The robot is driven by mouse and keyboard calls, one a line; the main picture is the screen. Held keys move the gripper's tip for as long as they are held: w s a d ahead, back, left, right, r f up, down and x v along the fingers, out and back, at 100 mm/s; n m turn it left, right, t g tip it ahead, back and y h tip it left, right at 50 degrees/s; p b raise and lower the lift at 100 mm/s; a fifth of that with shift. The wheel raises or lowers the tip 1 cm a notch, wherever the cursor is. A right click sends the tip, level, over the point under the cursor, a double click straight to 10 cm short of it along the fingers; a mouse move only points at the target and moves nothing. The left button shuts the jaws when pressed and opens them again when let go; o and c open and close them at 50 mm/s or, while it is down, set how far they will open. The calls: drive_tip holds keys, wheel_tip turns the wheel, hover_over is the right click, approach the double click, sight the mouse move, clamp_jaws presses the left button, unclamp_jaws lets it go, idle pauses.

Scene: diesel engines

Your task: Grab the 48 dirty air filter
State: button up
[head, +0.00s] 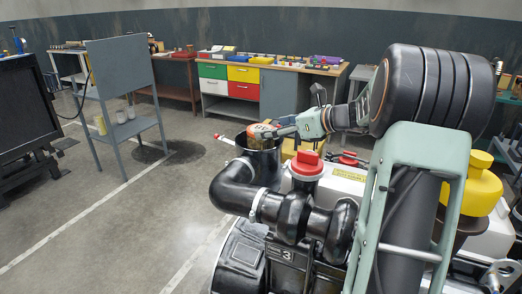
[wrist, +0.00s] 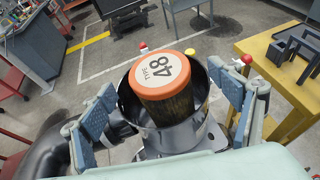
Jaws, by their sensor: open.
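The air filter (wrist: 163,76) has an orange-rimmed top with a white disc marked 48, and dark, dirty-looking sides. It stands in the open black round housing (wrist: 203,133), with its top above the rim. In the head view the filter (head: 262,130) shows at the top of the housing (head: 262,163), partly behind my gripper (head: 282,130). In the wrist view my gripper (wrist: 165,95) is open, with one blue-padded finger left of the filter and one right.
A red cap (head: 307,163) and black pipes (head: 290,212) on the engine stand close to the housing. A yellow table (wrist: 285,75) is at the right in the wrist view. A grey stand (head: 122,100) is at the left, with clear floor before it.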

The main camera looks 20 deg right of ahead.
sight(260, 128)
drive_tip(key=x, duration=0.5)
drive_tip(key=shift+a+p, duration=0.15)
drive_tip(key=shift+p, duration=0.15)
drive_tip(key=shift+c, duration=0.5)
drive_tip(key=shift+r, duration=0.1)
drive_tip(key=c, duration=1.9)
